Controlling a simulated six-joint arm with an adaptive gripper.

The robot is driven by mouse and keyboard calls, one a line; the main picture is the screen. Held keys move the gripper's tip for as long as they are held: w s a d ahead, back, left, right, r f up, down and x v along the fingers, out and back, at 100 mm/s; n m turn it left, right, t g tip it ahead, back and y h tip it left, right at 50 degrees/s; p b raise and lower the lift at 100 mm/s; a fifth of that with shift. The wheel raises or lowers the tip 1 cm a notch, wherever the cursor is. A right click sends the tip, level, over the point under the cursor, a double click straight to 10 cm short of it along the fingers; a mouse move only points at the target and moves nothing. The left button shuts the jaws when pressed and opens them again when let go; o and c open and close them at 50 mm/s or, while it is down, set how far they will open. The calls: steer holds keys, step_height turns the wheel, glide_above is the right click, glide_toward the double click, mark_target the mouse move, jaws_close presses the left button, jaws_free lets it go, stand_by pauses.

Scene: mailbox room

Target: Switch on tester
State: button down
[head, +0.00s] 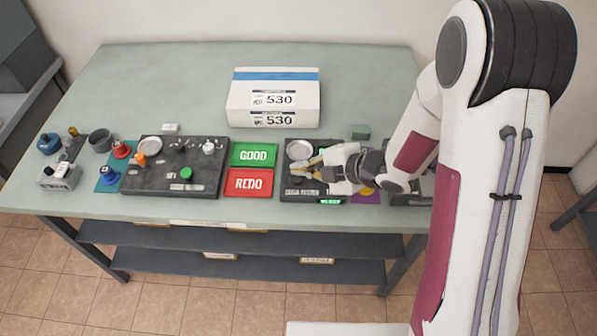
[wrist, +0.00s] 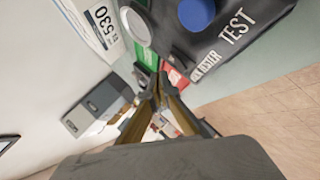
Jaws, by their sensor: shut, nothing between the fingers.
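The dark tester panel (head: 290,191) lies on the table right of the green and red pads, with a silver round dish (head: 299,150) at its back left. A small green lit label shows at its front edge. In the wrist view the tester (wrist: 222,50) carries the words TEST and TESTER, a blue round button (wrist: 197,12) and the pale dish (wrist: 135,26). My gripper (head: 302,168) is over this panel, its fingers pointing left. In the wrist view my gripper (wrist: 156,86) is shut and empty, with the blue button off to its upper right. Whether it touches the panel is unclear.
Green GOOD (head: 254,154) and red REDO (head: 249,183) pads lie left of the tester. A white box (head: 274,98) stands behind. Another dark panel (head: 150,180) with knobs and a green button is further left. A small green block (head: 360,131) sits behind my wrist.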

mark_target(301, 183)
steer(key=shift+s+r, duration=0.2)
steer(key=shift+r, duration=0.45)
steer(key=shift+s+r, duration=0.25)
steer(key=shift+r, duration=0.45)
steer(key=shift+s+r, duration=0.2)
steer(key=shift+r, duration=0.45)
steer(key=w+d+r+m+t+h, duration=0.3)
steer(key=w+d+r+m+h, duration=0.15)
steer(key=d+r, duration=0.35)
steer(key=s+d+r+m+h, duration=0.5)
steer(key=d+r+m, duration=0.2)
steer(key=d+m, duration=0.3)
steer(key=s+r+m+g, duration=0.3)
steer(key=s+m, duration=0.7)
steer(key=s, duration=1.3)
steer(key=shift+s+d+r, duration=0.15)
steer(key=shift+d, duration=0.25)
stand_by(0.3)
